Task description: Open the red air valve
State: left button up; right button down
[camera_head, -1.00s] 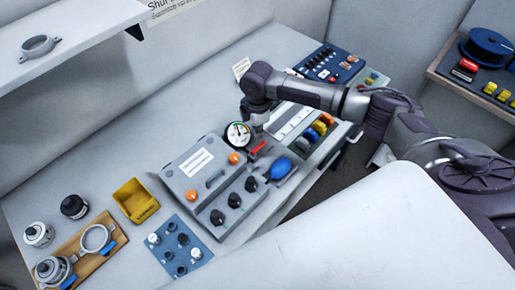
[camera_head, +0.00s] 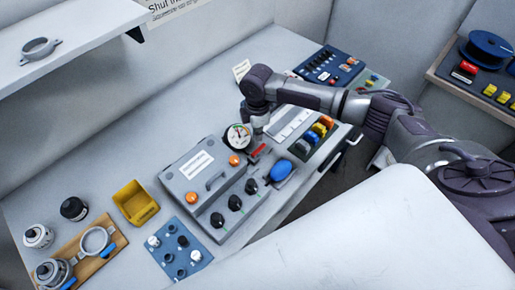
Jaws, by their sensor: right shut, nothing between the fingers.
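The red air valve (camera_head: 258,153) is a small red lever at the far right corner of the grey control box, beside the round pressure gauge (camera_head: 238,137). My right arm reaches in from the right. My right gripper (camera_head: 259,134) points down just behind the red lever and is shut with nothing in it. Its fingertips are small and partly hidden, so I cannot tell whether they touch the lever. My left gripper is out of view.
A yellow bin (camera_head: 135,203), a blue pegboard (camera_head: 172,270) and a wooden tray (camera_head: 115,237) with metal rings stand left of the box. A panel with coloured switches (camera_head: 325,132) lies right of my gripper.

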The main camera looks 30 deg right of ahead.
aim_at(264, 146)
jog(key=shift+s+f+b, duration=0.1)
jog(key=shift+f+b, duration=0.35)
jog(key=shift+f, duration=0.75)
dwell(0.6)
jog(key=shift+s+d+p, duration=0.2)
jog(key=shift+s+p, duration=0.15)
jog(key=shift+p, duration=0.25)
jog(key=shift+s+d, duration=0.1)
jog(key=shift+s, duration=0.05)
jog(key=shift+s+d, duration=0.1)
jog(key=shift+s+d+p, duration=0.15)
jog(key=shift+s+p, duration=0.15)
jog(key=shift+p, duration=0.35)
jog(key=shift+s, duration=0.15)
jog(key=shift+d, duration=0.1)
